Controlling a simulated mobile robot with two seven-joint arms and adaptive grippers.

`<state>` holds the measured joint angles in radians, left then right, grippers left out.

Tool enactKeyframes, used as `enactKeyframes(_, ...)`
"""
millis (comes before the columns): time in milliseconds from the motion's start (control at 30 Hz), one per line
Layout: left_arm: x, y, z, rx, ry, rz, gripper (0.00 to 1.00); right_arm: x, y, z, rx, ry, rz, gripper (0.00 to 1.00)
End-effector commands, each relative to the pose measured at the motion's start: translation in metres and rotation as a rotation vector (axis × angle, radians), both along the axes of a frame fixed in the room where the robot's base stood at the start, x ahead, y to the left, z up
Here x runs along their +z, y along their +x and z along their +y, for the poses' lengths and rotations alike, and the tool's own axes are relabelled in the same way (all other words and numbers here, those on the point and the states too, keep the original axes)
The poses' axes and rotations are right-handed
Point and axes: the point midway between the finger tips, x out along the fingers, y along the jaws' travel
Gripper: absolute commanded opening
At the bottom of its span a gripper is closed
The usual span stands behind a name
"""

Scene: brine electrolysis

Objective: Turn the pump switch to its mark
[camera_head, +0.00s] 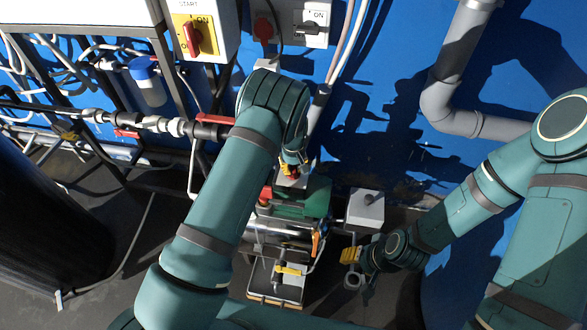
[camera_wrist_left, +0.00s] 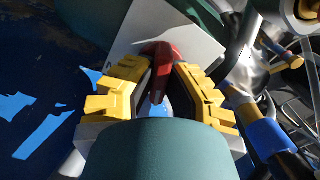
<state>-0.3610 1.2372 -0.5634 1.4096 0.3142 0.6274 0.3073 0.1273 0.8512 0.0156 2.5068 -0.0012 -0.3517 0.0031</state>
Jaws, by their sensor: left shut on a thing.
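The pump switch has a red handle (camera_wrist_left: 162,58) on a pale grey box (camera_wrist_left: 195,32) in the left wrist view. In the head view its box (camera_head: 293,182) sits on the green pump (camera_head: 308,198), mostly behind my left arm. My left gripper (camera_head: 290,170) is at the switch. In the left wrist view, its yellow-padded fingers (camera_wrist_left: 160,88) stand on both sides of the red handle, shut on it. The switch's mark cannot be made out. My right gripper (camera_head: 352,256) is low at right of the pump, and its jaw opening is unclear.
A grey box with a small lever (camera_head: 366,209) stands right of the pump. A yellow panel with a red knob (camera_head: 195,36) is on the wall above. Red-handled pipe valves (camera_head: 215,119) lie left of my left arm. A grey pipe (camera_head: 450,110) runs down the blue wall.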

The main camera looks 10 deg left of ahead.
Motion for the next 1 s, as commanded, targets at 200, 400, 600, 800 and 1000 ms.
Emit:
enactKeyframes(200, -0.0017, -0.0013, -0.0002, 0.172, 0.0, 0.004, 0.0, -0.0017, 0.0004, -0.0001, 0.0, 0.0, -0.001, 0.47)
enactKeyframes(400, -0.0016, -0.0014, 0.0, 0.287, 0.0, 0.004, 0.0, -0.0021, 0.0006, -0.0001, 0.0, 0.0, -0.001, 0.47)
enactKeyframes(600, -0.0016, -0.0015, 0.0001, 0.352, 0.001, 0.004, 0.0, -0.0024, 0.0006, 0.0, 0.0, 0.0, -0.001, 0.47)
enactKeyframes(800, -0.0016, -0.0016, 0.0001, 0.376, 0.001, 0.004, 0.0, -0.0024, 0.0006, -0.0001, 0.0, 0.0, -0.001, 0.47)
enactKeyframes(1000, -0.0016, -0.0016, 0.0001, 0.38, 0.0, 0.005, 0.0, -0.0024, 0.0005, -0.0001, 0.0, 0.0, -0.001, 0.47)
